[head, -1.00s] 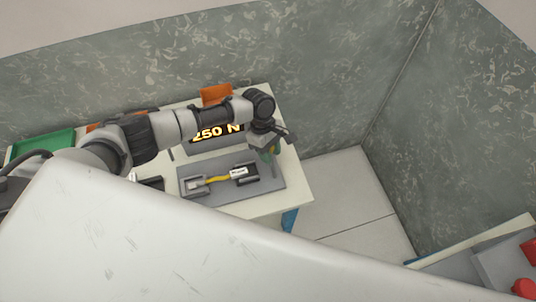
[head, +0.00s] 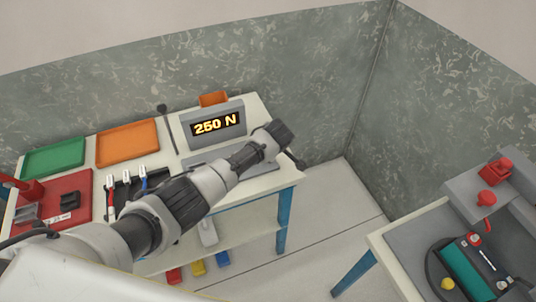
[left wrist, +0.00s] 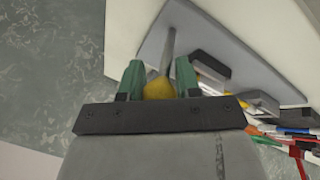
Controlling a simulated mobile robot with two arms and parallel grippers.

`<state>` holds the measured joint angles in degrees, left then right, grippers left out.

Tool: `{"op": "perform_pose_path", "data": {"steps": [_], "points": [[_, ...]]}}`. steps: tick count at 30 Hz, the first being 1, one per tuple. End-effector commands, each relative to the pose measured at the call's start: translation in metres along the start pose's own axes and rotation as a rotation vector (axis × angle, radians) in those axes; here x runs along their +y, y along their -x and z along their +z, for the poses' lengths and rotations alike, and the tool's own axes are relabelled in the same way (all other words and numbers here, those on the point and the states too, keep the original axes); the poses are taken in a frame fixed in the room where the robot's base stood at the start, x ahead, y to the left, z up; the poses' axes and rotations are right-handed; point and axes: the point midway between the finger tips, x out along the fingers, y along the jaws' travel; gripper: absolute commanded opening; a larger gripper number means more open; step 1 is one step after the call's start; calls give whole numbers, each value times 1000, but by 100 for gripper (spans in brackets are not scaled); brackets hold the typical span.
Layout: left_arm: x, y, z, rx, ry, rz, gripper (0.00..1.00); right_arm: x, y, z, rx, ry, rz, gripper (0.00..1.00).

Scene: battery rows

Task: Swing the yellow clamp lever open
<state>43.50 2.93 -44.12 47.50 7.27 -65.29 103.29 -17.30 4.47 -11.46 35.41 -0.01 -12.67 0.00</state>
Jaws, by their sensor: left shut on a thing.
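In the left wrist view, a yellow ball knob (left wrist: 159,88) tops a grey rod (left wrist: 170,48), the lever, over a grey plate (left wrist: 215,40). The green fingertips of my left gripper (left wrist: 158,80) are on both sides of the knob and shut on it. In the head view, my left arm reaches across the front of the grey plate (head: 262,167) and hides most of it; its fingertips and the knob do not show there. My right gripper is in neither current view.
A 250 N display box (head: 216,124) stands behind the plate. Green (head: 55,157) and orange (head: 127,142) trays lie to the left on the bench. A second bench with a round dark fixture (head: 432,272) stands at the right. Clear floor lies between the benches.

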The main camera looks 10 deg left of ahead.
Motion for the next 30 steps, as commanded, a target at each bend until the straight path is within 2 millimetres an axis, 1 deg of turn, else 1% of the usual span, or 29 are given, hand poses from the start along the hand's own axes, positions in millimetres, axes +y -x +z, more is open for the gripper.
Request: {"op": "perform_pose_path", "data": {"steps": [3, 9, 21, 30], "points": [[-2, 2, 6, 76, -9, 55, 0, 1, 5, -6, 10, 0, 1, 48], [-7, 2, 14, 177, -19, 127, 0, 2, 5, -7, 12, 0, 2, 48], [-14, 1, 22, 172, -19, 119, 0, 3, 2, -5, 8, 1, 3, 48], [-16, 0, 24, 170, -20, 116, 0, 2, 2, -3, 5, 1, 3, 48]]}}
